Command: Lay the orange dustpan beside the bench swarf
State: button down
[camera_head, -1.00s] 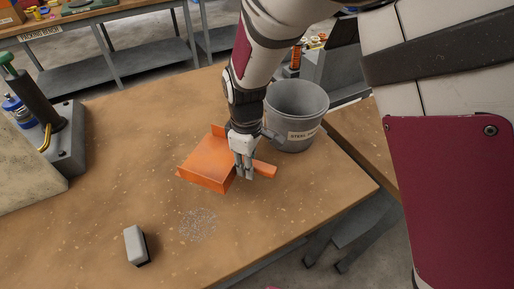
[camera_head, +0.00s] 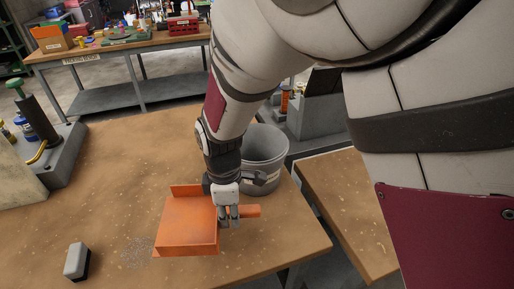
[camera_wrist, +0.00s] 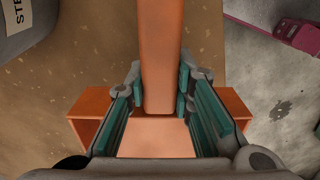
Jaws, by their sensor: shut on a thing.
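The orange dustpan (camera_head: 188,224) is over the wooden bench's near right part, its pan towards the left and its handle (camera_head: 250,211) towards the right. My gripper (camera_head: 229,220) is shut on the handle; in the wrist view the handle (camera_wrist: 161,45) runs between the fingers (camera_wrist: 160,82). The grey speckled swarf patch (camera_head: 137,250) lies on the bench just left of the pan. I cannot tell whether the pan touches the bench. Part of the pan is hidden behind my gripper in the wrist view.
A grey labelled bucket (camera_head: 263,150) stands behind the handle, close to my wrist. A grey block-like brush (camera_head: 77,261) lies left of the swarf. A grey machine (camera_head: 45,150) stands at the bench's left. The bench's middle (camera_head: 120,180) is clear.

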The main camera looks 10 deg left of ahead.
aim_at(234, 241)
dwell(0.3)
jog(key=shift+f+b, duration=2.3)
jog(key=shift+f, duration=2.3)
jog(key=shift+f, duration=0.35)
jog(key=c, duration=1.3)
grip_release()
notch_tip(234, 241, up, 12)
jog(key=shift+d, duration=0.1)
